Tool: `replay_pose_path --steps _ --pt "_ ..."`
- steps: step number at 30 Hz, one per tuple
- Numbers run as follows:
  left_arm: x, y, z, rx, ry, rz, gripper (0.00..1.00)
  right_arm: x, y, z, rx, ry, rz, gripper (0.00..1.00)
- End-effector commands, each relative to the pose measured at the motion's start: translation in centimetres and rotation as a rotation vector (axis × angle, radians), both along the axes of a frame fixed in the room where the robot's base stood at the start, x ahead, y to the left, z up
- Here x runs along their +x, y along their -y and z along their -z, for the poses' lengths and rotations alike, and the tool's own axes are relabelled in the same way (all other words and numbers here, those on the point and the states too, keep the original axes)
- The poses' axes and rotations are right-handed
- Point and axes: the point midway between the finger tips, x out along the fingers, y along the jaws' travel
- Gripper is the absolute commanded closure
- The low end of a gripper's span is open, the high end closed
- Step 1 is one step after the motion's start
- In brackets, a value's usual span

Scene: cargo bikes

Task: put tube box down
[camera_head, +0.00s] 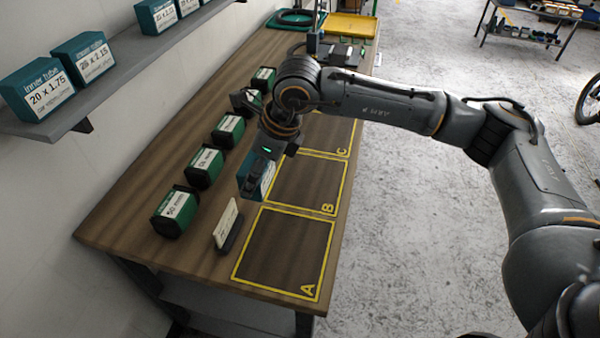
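My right arm comes in from the right and reaches over the workbench (180,260). Its gripper (258,178) points down and is shut on a teal tube box (269,178) with a white label. The gripper hides much of the box. Area C (330,132) lies beyond B, partly behind my arm. My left gripper is not in view.
A row of green boxes, the nearest marked 50 mm (177,211), stands along the bench's left side. A small card on a stand (227,224) is left of A. A wall shelf (90,110) holds inner tube boxes (38,90). Area A is empty.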

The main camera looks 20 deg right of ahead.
Motion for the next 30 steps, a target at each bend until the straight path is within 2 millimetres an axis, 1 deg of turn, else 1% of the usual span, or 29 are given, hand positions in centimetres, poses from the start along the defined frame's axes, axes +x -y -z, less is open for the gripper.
replay_pose_path --steps 1,4,6,9,12,15,18,22,27,30 --pt "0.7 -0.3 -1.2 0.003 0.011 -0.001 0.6 0.9 1.2 0.2 -0.002 -0.005 0.01 0.53" --pt "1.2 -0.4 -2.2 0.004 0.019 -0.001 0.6 2.7 3.0 1.2 -0.002 -0.004 0.008 0.53" --pt "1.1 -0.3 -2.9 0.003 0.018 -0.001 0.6 3.9 4.3 2.0 -0.003 -0.003 0.008 0.53" --pt "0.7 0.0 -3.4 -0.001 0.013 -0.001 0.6 4.9 5.4 4.2 -0.003 -0.005 0.006 0.53" --pt "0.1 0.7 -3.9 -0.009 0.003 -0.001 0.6 5.8 6.3 5.9 -0.002 -0.003 0.004 0.53" --pt "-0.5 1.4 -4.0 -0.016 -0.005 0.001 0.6 6.5 6.8 7.0 -0.001 -0.001 0.001 0.53" --pt "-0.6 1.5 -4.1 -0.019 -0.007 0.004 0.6 6.7 7.1 7.5 0.0 0.0 0.0 0.53" --pt "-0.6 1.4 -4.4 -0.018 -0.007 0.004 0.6 7.2 7.6 8.3 -0.001 0.0 0.001 0.53" --pt "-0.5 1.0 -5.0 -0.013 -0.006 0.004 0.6 7.1 7.5 10.8 -0.002 -0.001 0.0 0.53" --pt "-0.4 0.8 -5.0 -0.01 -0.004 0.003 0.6 7.1 7.5 11.2 0.0 0.002 0.0 0.53"
